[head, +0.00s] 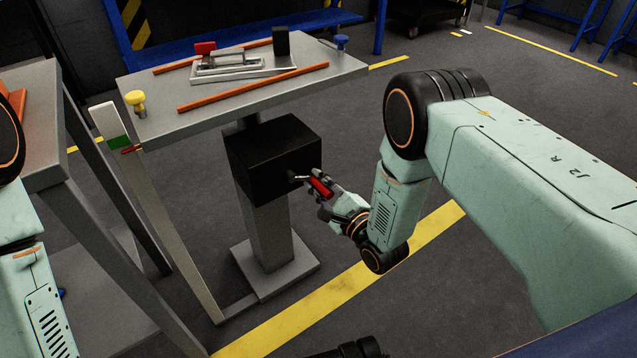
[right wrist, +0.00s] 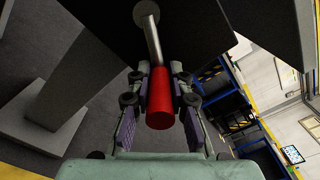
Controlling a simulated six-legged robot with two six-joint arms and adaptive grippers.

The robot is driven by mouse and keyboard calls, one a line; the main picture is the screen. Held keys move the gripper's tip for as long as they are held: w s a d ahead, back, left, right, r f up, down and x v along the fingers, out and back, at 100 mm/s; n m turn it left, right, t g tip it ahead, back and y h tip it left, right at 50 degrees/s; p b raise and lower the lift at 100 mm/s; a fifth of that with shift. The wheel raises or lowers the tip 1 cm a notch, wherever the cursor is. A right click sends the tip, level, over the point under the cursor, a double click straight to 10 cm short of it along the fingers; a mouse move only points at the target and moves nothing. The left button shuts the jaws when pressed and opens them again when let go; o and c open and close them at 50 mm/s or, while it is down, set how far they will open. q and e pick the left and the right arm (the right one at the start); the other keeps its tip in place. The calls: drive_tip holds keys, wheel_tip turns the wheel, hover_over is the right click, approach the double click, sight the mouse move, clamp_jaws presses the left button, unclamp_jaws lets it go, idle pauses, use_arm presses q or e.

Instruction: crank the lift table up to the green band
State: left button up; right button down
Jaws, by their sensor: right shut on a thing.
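The lift table (head: 225,112) has a grey top on a square column, with a black gear box (head: 272,158) under the top. A metal crank arm (right wrist: 148,35) leads from the box to a red crank handle (head: 320,187). My right gripper (head: 328,194) is shut on this handle; the right wrist view shows the red handle (right wrist: 160,105) between the two fingers. A pale upright post at the table's left corner bears the green band (head: 118,142). A small red pointer (head: 129,149) on the table shows near the band's lower edge. My left gripper is out of view.
The top carries two orange rails (head: 255,88), a metal fixture (head: 240,68), a black block (head: 281,41), a yellow knob (head: 136,101) and a blue knob (head: 341,42). Another grey table (head: 45,130) stands close at left. The floor on the right is clear, with a yellow line (head: 290,320).

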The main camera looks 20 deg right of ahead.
drive_tip(key=c, duration=1.5)
unclamp_jaws()
drive_tip(key=shift+s+a+f, duration=0.15)
drive_tip(key=shift+a, duration=0.05)
drive_tip(key=o, duration=0.3)
drive_tip(key=shift+d, duration=0.1)
drive_tip(key=v, duration=1.1)
drive_tip(key=shift+s+d, duration=0.15)
drive_tip(key=shift+s, duration=0.25)
